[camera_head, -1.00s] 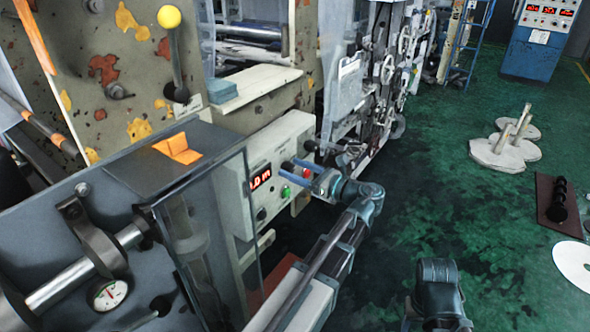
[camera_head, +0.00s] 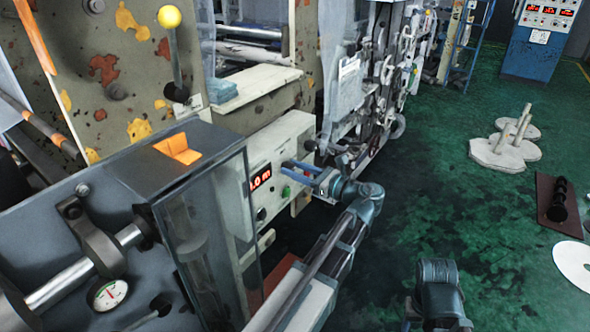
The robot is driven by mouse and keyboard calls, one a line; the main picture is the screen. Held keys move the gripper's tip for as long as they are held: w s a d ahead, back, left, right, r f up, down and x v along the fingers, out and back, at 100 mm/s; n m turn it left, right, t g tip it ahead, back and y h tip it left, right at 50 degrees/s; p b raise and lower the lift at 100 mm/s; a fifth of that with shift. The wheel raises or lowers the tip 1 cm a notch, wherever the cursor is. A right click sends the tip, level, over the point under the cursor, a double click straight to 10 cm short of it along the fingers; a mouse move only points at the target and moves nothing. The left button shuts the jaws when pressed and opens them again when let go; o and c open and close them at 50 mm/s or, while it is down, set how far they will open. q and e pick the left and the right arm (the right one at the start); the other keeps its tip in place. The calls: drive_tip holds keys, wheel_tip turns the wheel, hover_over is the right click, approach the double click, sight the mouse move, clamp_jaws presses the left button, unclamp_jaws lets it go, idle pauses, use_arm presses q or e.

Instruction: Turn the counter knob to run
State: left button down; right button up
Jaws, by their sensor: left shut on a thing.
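The counter box (camera_head: 293,134) is a pale panel on the machine's side. It has a red lit display (camera_head: 260,179), a green button (camera_head: 286,192), and a dark knob (camera_head: 261,213) low on its face. Another dark knob (camera_head: 310,146) sits near its upper right end. My left gripper (camera_head: 291,168) has its blue fingers against the panel, right of the display. It is shut on the counter knob, which the fingers mostly hide, so its pointing direction cannot be read. My right gripper is out of view.

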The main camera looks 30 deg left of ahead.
use_arm(q)
drive_tip(key=n, duration=0.4)
drive_tip(key=shift+s+n, duration=0.1)
drive_tip(key=shift+n, duration=0.2)
drive_tip(key=n, duration=0.4)
drive_tip(key=shift+s+f+n, duration=0.1)
drive_tip(key=shift+n, duration=2.1)
drive_tip(key=shift+f+n, duration=0.1)
drive_tip(key=shift+n, duration=2.4)
drive_tip(key=shift+c, duration=2.3)
unclamp_jaws()
drive_tip(key=s+d, duration=0.1)
drive_tip(key=d, duration=1.2)
drive_tip(key=shift+d, duration=0.4)
